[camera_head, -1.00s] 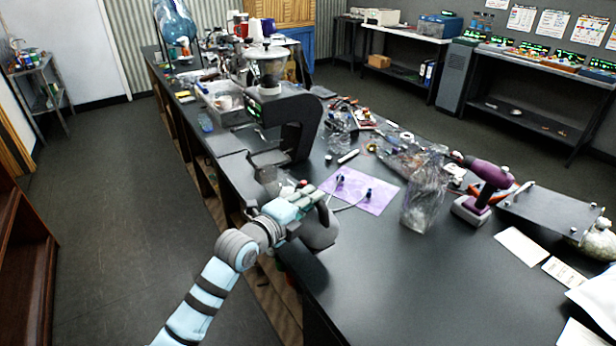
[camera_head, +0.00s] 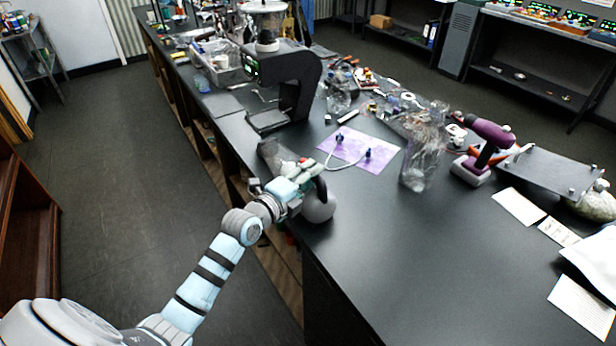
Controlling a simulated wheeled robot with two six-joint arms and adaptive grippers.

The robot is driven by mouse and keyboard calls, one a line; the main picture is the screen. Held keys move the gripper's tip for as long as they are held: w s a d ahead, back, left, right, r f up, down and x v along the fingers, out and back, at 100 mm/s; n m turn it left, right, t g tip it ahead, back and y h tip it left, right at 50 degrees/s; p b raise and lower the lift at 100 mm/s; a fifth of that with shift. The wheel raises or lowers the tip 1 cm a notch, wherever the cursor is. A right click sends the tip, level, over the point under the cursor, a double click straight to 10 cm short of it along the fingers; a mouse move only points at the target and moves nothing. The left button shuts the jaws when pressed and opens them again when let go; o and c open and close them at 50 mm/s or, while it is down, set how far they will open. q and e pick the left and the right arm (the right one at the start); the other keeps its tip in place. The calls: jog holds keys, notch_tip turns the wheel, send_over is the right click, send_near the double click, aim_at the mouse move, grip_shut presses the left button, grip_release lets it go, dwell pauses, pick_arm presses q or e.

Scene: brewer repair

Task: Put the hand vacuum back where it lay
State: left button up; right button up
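The hand vacuum (camera_head: 319,207) has a rounded grey body, a dark handle loop and a clear smoky nozzle (camera_head: 272,154) pointing away to the left. It is at the left edge of the black bench, low over or on the top; I cannot tell if it touches. My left gripper (camera_head: 306,176) is at the vacuum's handle and appears shut on it, with the fingertips partly hidden. My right gripper is not in view.
A purple mat (camera_head: 372,157) with a cable and small dark parts lies just beyond the vacuum. A black brewer (camera_head: 292,80) stands behind. A clear bag (camera_head: 420,160) and a purple drill (camera_head: 487,145) are to the right. The front bench top (camera_head: 400,260) is clear.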

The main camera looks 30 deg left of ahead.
pick_arm(q)
jog(key=p+v, duration=0.3)
jog(key=v, duration=0.9)
jog(key=shift+w, duration=0.1)
jog(key=s+a+f+n+g+y, duration=0.1)
jog(key=s+a+f+n+g, duration=0.2)
jog(key=f, duration=0.8)
jog(key=s+a+f+n+g+y, duration=0.2)
jog(key=s+f+n, duration=0.4)
jog(key=f, duration=0.4)
jog(key=s+a+f+n+g+y, duration=0.1)
jog(key=s+a+f+n+g, duration=0.2)
jog(key=f, duration=0.8)
jog(key=s+d+f+n+g, duration=0.2)
jog(key=s+d+f+n, duration=0.1)
jog(key=s, duration=0.6)
jog(key=s+d+f+n+g, duration=0.2)
jog(key=s+f, duration=0.4)
jog(key=s, duration=0.3)
jog(key=s+d+f+n+g, duration=0.2)
jog(key=s+d+f, duration=0.3)
jog(key=s, duration=0.4)
jog(key=shift+f+n+g+h, duration=0.3)
jog(key=shift+n+g, duration=0.1)
jog(key=shift+n, duration=0.5)
